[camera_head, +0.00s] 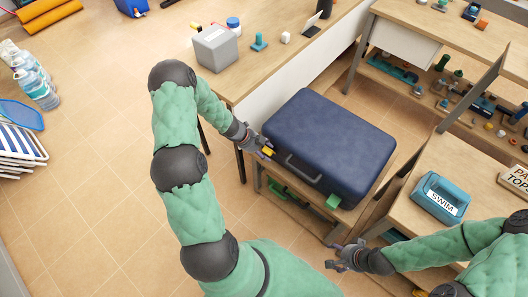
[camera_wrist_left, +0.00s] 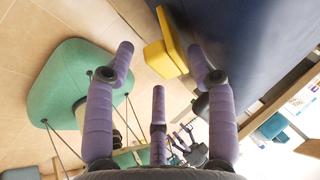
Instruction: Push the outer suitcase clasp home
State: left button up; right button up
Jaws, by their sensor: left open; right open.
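The dark blue suitcase (camera_head: 330,140) lies flat on a low wooden stand, its handle (camera_head: 302,170) on the side toward me. A yellow clasp (camera_head: 268,152) is at the left end of that side; a green clasp (camera_head: 333,201) is at the right end. In the left wrist view the yellow clasp (camera_wrist_left: 163,58) juts out from the suitcase (camera_wrist_left: 250,40). My left gripper (camera_head: 262,148) is open close by the yellow clasp, which shows between and beyond its purple fingers; contact is unclear. My right gripper (camera_head: 334,256) is open and empty, below and apart from the green clasp.
A wooden table (camera_head: 270,78) with a grey box (camera_head: 214,47) stands behind the suitcase. At right, a bench (camera_head: 413,205) holds a blue SWIM box (camera_head: 440,197). Shelves with small parts lie beyond. The tiled floor (camera_head: 90,180) at left is open.

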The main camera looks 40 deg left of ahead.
pick_arm(q)
jog(key=c, duration=1)
jog(key=g+p, duration=0.1)
jog(key=p, duration=0.7)
jog(key=w+r+g+p, duration=0.1)
jog(key=p, duration=0.7)
jog(key=shift+w+r+n, duration=0.2)
jog(key=shift+r+n, duration=0.1)
jog(key=shift+f+g+p, duration=0.2)
jog(key=shift+g+p, duration=0.1)
jog(key=shift+p, duration=0.5)
jog(key=o, duration=1)
jog(key=v, duration=0.8)
jog(key=shift+d, duration=0.2)
